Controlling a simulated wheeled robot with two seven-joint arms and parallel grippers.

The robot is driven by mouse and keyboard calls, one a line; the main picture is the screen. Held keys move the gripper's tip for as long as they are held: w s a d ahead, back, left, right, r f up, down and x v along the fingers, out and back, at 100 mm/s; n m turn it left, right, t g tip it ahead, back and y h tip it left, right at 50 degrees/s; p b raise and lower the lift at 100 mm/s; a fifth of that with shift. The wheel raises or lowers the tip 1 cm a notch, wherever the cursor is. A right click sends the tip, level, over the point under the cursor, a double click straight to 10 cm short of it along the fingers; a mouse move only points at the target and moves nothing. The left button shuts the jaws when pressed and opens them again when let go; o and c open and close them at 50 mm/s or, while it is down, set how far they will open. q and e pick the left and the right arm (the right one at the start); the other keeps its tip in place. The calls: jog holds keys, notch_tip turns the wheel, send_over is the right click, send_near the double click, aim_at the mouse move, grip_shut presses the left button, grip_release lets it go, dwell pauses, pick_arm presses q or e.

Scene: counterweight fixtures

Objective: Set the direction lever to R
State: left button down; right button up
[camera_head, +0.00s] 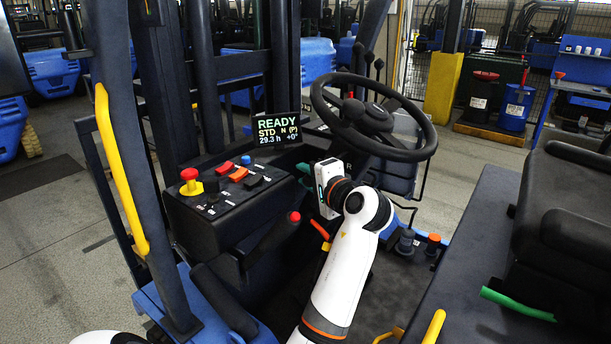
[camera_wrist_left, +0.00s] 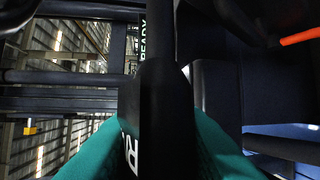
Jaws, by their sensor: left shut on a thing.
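My left gripper (camera_head: 304,171) is below the steering wheel, beside the display, with its teal fingers pointing left. In the left wrist view, the teal fingers (camera_wrist_left: 160,145) are shut on the black direction lever (camera_wrist_left: 158,95), one finger on each side of it. A white letter R shows partly beside the lever in that view. In the head view the lever is mostly hidden by the gripper. The display (camera_head: 277,130) reads READY, STD, N (P), 29.3 h and +0°. My right gripper is not in view.
The steering wheel (camera_head: 372,115) is just above and right of my left gripper. A console (camera_head: 225,190) with a red emergency button (camera_head: 189,175) and several switches stands to the left. The black seat (camera_head: 565,215) is at the right. A yellow grab handle (camera_head: 120,170) runs along the left post.

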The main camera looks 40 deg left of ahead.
pick_arm(q)
jog(key=d+n+g+b, duration=0.1)
jog(key=d+f+n+g+b, duration=0.1)
jog(key=n+g, duration=0.1)
jog(key=d+f+n+g, duration=0.1)
jog(key=d, duration=0.1)
jog(key=shift+w+n+g+y+b, duration=0.3)
jog(key=shift+w+b, duration=0.1)
jog(key=c, duration=1.2)
grip_release()
jog(key=shift+w, duration=0.1)
jog(key=shift+o, duration=0.2)
jog(key=d+p, duration=0.1)
jog(key=d, duration=0.6)
jog(key=shift+d+r, duration=0.2)
jog(key=shift+r, duration=0.25)
jog(key=shift+w, duration=0.1)
